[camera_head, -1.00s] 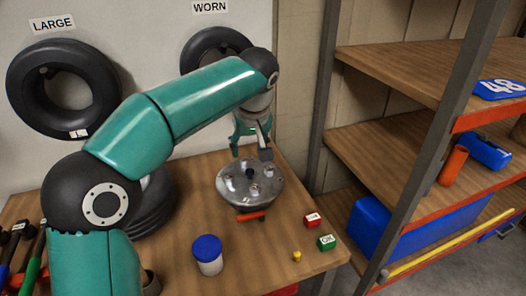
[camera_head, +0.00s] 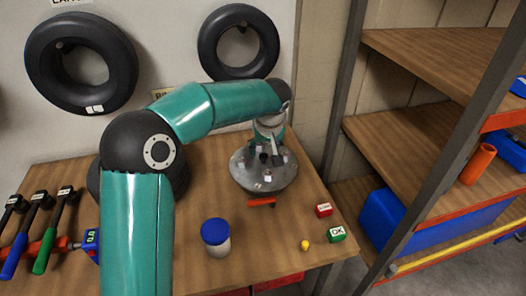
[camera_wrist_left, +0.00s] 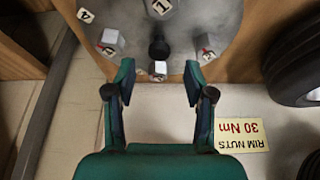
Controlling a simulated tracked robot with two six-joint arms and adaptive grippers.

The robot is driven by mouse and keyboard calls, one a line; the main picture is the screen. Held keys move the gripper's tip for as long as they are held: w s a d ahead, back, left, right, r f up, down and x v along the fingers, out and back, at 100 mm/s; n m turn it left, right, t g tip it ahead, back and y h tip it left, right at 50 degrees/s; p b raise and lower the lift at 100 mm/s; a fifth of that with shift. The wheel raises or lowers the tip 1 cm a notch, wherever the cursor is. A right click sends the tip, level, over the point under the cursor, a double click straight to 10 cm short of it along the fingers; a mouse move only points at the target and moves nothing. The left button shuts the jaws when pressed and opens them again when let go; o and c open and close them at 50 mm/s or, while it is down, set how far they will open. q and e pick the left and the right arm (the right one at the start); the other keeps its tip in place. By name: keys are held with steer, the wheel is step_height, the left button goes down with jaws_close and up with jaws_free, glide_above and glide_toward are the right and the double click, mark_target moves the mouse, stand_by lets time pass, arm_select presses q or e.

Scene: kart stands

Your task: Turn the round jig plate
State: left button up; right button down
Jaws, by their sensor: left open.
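The round grey metal jig plate (camera_head: 283,178) lies on the wooden workbench, with a dark centre knob and several small numbered blocks on it. An orange handle (camera_head: 262,202) shows at its near edge. My left gripper (camera_head: 268,152) is over the far part of the plate, pointing down. In the left wrist view the plate (camera_wrist_left: 200,18) fills the top. The open, empty fingers (camera_wrist_left: 160,90) stand apart, with a small block (camera_wrist_left: 158,69) and the dark knob (camera_wrist_left: 159,48) lying between and beyond their tips. Contact with the plate cannot be told. My right gripper is not in view.
A blue-lidded jar (camera_head: 215,238), a red block (camera_head: 323,210), a green OK block (camera_head: 337,234) and a small yellow piece (camera_head: 305,244) stand near the bench's front. Tools (camera_head: 45,240) lie left. A shelf rack (camera_head: 420,140) stands right. A "RIM NUTS 30 Nm" card (camera_wrist_left: 240,136) shows.

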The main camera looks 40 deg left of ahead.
mark_target(263, 155)
arm_select(q)
steer(key=shift+x, duration=2.15)
steer(key=shift+w, duration=0.1)
jaws_close()
steer(key=shift+r, duration=0.1)
